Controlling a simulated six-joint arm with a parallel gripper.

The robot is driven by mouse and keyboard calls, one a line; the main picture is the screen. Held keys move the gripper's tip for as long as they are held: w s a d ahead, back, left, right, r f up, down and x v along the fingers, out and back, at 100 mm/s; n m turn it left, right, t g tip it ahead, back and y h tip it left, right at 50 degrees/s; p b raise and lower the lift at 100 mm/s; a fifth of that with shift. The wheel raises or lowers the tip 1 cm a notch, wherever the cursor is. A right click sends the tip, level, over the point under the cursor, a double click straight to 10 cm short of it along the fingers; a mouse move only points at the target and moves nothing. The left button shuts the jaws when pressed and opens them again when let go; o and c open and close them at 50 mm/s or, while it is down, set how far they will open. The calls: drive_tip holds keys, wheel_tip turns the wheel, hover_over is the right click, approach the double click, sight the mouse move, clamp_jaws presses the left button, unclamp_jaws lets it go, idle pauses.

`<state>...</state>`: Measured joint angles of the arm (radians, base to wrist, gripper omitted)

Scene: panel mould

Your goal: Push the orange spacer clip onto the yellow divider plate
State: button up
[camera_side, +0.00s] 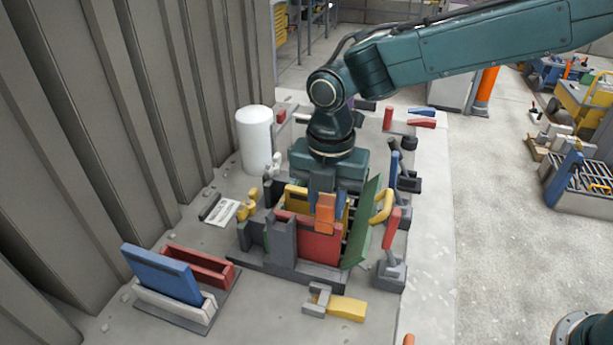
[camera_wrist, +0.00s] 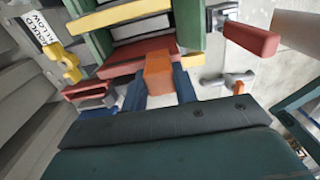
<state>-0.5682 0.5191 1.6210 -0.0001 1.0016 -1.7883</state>
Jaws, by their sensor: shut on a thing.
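My gripper (camera_side: 327,200) points down over the mould, its blue fingers shut on the orange spacer clip (camera_side: 325,213). In the wrist view the clip (camera_wrist: 158,72) sits between the two blue fingers (camera_wrist: 160,92). The yellow divider plate (camera_side: 296,196) stands in the mould behind the red plate (camera_side: 308,238), partly hidden by the gripper and clip. In the wrist view a yellow plate edge (camera_wrist: 120,14) crosses the top, beyond the red plate (camera_wrist: 135,58). The clip overlaps the red plate in both views; I cannot tell whether it touches any plate.
A green side panel (camera_side: 362,225) leans at the mould's right, near a red-handled lever (camera_side: 391,230). Grey blocks (camera_side: 281,240) stand at its left. A rack with a blue plate (camera_side: 160,272) and red tray (camera_side: 198,266) is front left. A white cylinder (camera_side: 255,140) stands behind.

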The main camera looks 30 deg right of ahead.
wheel_tip(320, 180, up, 18)
drive_tip(key=shift+r, duration=0.25)
idle(0.3)
idle(0.5)
approach(327, 199)
drive_tip(key=w+d+f, duration=0.2)
drive_tip(key=w+d, duration=0.3)
drive_tip(key=shift+a+f, duration=0.15)
drive_tip(key=shift+f, duration=0.05)
drive_tip(key=shift+f, duration=0.15)
drive_tip(key=shift+f, duration=2.7)
drive_tip(key=shift+f, duration=1.85)
idle(0.3)
